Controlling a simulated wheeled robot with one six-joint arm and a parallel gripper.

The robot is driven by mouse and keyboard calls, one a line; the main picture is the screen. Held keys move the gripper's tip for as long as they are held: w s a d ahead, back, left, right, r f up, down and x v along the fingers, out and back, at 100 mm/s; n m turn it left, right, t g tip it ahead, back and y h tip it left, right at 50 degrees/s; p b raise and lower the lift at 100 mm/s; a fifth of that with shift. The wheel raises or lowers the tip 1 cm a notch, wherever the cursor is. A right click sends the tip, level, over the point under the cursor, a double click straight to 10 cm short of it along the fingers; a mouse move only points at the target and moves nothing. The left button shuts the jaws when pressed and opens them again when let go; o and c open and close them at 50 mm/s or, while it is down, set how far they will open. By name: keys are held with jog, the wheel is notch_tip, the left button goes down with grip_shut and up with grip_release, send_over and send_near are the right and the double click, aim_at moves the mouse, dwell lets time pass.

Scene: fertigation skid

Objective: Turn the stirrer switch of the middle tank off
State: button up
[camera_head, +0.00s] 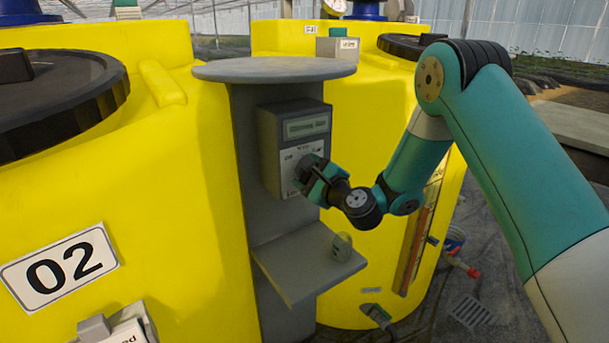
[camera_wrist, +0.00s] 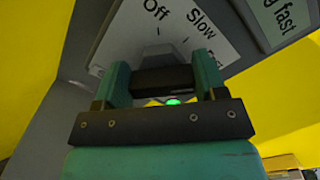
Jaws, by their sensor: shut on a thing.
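A grey switch box (camera_head: 292,125) is mounted on a grey post between two yellow tanks. Its white panel (camera_wrist: 150,35) reads Off, Slow and Fast, the last partly hidden. Its display (camera_wrist: 283,22) ends in "g fast" in the wrist view. My gripper (camera_head: 308,180) is at the lower part of the panel. In the wrist view its teal fingers are shut on the dark knob (camera_wrist: 162,80), one on each side. A green light (camera_wrist: 172,101) glows just below the knob. Which mark the knob points to is hidden.
The left tank (camera_head: 190,220) carries a label (camera_head: 60,268) reading 02. A grey round plate (camera_head: 275,69) tops the post, and a grey shelf (camera_head: 300,270) juts out below the box. A second yellow tank (camera_head: 375,110) stands behind my arm.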

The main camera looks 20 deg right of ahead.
jog(key=n+b, duration=0.1)
jog(key=n, duration=0.1)
jog(key=f+n+b, duration=0.1)
jog(key=n+b, duration=0.1)
jog(key=n, duration=0.1)
jog(key=shift+s+d+f, duration=0.1)
jog(key=shift+d, duration=0.05)
jog(key=n+b, duration=0.3)
jog(key=n, duration=0.1)
jog(key=shift+f+n, duration=0.15)
jog(key=shift+n, duration=0.15)
jog(key=n+b, duration=0.5)
jog(key=shift+d+n+b, duration=0.1)
jog(key=shift+n+b, duration=0.9)
jog(key=shift+n, duration=0.1)
jog(key=shift+r, duration=0.25)
jog(key=o, duration=0.9)
